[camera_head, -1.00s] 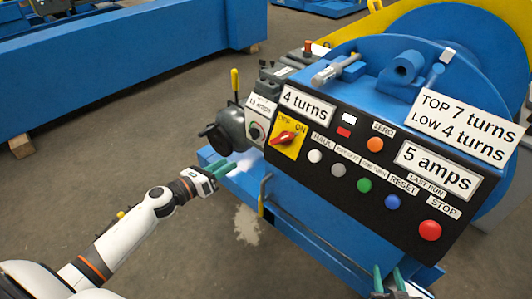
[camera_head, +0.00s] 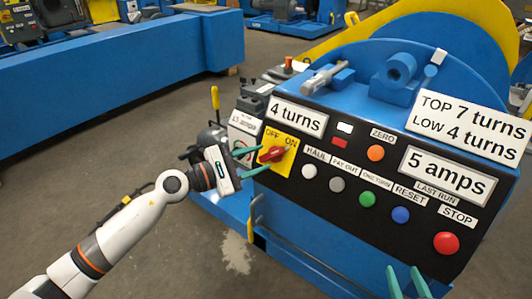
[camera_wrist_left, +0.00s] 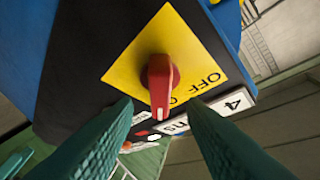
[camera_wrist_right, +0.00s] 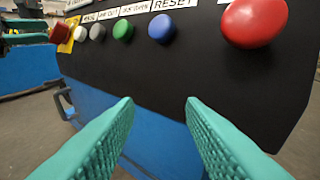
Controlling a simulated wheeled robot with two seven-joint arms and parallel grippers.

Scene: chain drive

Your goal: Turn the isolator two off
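The isolator is a red rotary handle (camera_head: 271,154) on a yellow plate (camera_head: 288,164) marked OFF and ON, at the left of the black control panel. The handle appears turned toward ON. In the left wrist view the handle (camera_wrist_left: 160,80) stands centred ahead between the fingers, with OFF readable and ON mostly hidden. My left gripper (camera_head: 263,158) is open, its fingertips at the plate, one above and one below the handle; I cannot tell whether they touch it. My right gripper (camera_head: 408,272) is open and empty in front of the panel's lower edge.
The panel carries several buttons, including a red STOP button (camera_head: 446,243), green (camera_head: 367,199) and blue (camera_head: 400,214) ones. A grey box with a dial (camera_head: 243,124) sits left of the panel. Bare floor lies left of the machine.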

